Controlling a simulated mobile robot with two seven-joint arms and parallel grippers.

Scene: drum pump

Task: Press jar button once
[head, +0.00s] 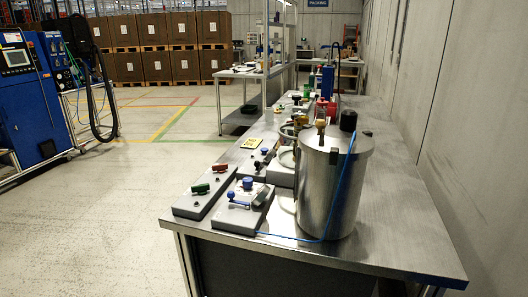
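A large metal jar (327,190) stands upright near the front right of the workbench. Its lid (336,142) carries a black cap (348,120) and a brass fitting (321,127). A blue cable (343,190) runs down its side to a grey control box (244,206) at the front left of the jar. I cannot tell for sure whether this is the jar button. Neither of my grippers shows in the head view.
The metal workbench (403,245) runs away along the wall. Another grey box (205,193) with a green and a red switch lies left of the blue-button box. Further fittings crowd behind the jar. Open floor (130,190) lies to the left, before a blue machine (32,95).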

